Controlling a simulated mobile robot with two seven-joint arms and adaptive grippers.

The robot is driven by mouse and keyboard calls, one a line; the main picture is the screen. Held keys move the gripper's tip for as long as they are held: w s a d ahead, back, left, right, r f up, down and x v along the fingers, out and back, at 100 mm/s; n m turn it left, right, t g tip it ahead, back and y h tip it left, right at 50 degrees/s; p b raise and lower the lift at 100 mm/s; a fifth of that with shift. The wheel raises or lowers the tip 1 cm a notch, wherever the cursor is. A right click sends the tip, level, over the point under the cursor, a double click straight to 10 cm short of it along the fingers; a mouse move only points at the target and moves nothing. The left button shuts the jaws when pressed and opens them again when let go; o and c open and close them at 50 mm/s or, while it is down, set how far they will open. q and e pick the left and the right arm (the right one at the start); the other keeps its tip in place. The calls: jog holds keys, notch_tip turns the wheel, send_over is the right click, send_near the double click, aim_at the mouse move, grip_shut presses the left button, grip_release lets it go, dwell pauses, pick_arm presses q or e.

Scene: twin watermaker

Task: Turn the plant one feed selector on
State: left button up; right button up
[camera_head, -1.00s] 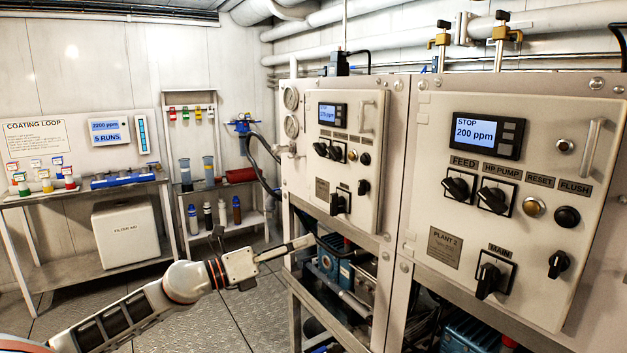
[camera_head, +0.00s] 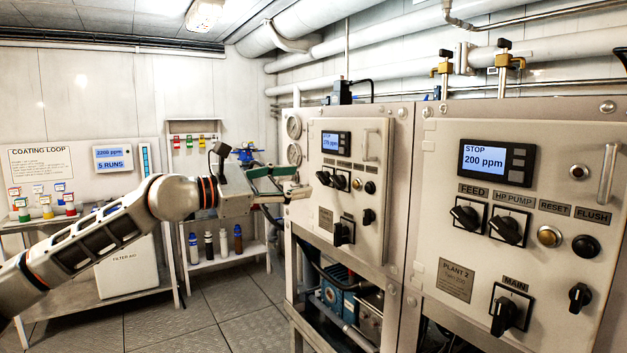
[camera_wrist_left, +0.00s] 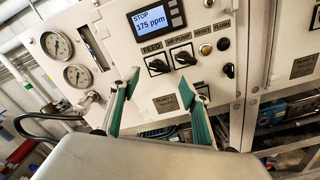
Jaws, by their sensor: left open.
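The plant one panel (camera_head: 345,225) is the farther of two white cabinets in the head view; its display (camera_wrist_left: 153,18) reads STOP 175 ppm in the left wrist view. Its feed selector (camera_head: 324,178) is a black knob at the left of the row, also seen under the FEED label in the left wrist view (camera_wrist_left: 158,67). My left gripper (camera_head: 293,182) is open and empty, just left of the knob in the head view. In the left wrist view its green fingers (camera_wrist_left: 160,84) point at the panel, with the knob above, between their tips.
The HP pump knob (camera_wrist_left: 185,58) sits right of the feed knob, and the main switch (camera_wrist_left: 188,96) is below, near the right finger. Two gauges (camera_wrist_left: 67,60) are at the left. The plant 2 panel (camera_head: 545,235) stands nearer, at the right.

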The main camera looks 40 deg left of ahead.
aim_at(320, 178)
pick_arm(q)
jog(key=p+x, duration=0.2)
jog(key=x, duration=0.2)
jog(key=shift+w+a+r, duration=0.1)
jog(key=shift+w+r, duration=0.05)
jog(key=shift+r, duration=0.05)
jog(key=shift+w+d+f, duration=0.1)
jog(key=shift+w+d, duration=0.1)
jog(key=shift+w, duration=0.4)
jog(key=shift+w+d+f, duration=0.1)
jog(key=shift+w+d, duration=0.05)
pick_arm(e)
jog(key=shift+s+a+r, duration=0.15)
jog(key=shift+a+r, duration=0.15)
jog(key=shift+r, duration=0.4)
pick_arm(q)
jog(key=c, duration=1.1)
pick_arm(e)
jog(key=shift+r, duration=0.15)
